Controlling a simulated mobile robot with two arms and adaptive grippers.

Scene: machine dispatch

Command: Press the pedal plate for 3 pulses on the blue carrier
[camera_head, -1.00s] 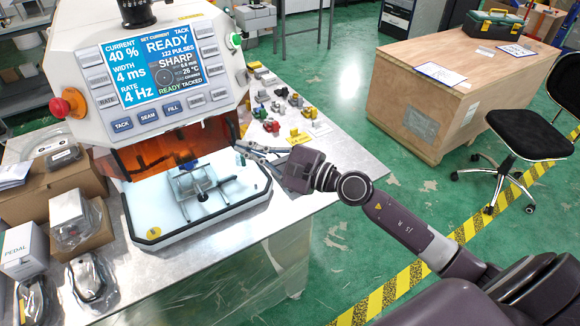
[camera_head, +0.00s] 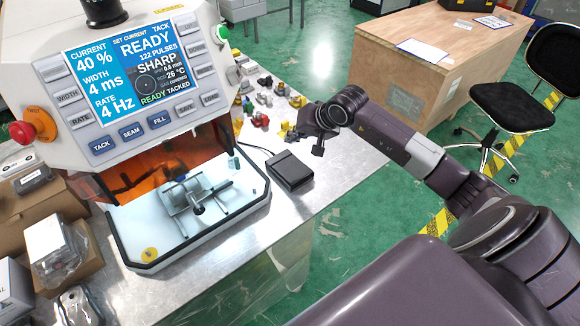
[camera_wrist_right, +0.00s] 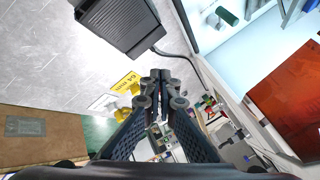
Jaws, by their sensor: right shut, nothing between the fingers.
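The black pedal plate (camera_head: 290,172) lies on the metal bench, just right of the welding machine's work tray. My right gripper (camera_head: 318,146) is shut and empty, behind and to the right of the pedal, apart from it. In the right wrist view the closed fingertips (camera_wrist_right: 158,84) point past the pedal (camera_wrist_right: 118,25), which shows at the top. A grey clamping fixture (camera_head: 190,196) stands on the white work tray (camera_head: 232,212); a small blue patch shows at its top, but I cannot tell whether this is the blue carrier. My left gripper is not in view.
The machine's screen (camera_head: 128,73) reads READY, 122 pulses and READY TACKED. Coloured carriers (camera_head: 262,120) stand on the bench behind the pedal. A cable runs from the pedal. A wooden crate (camera_head: 420,65) stands beyond. Bench in front of the pedal is clear.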

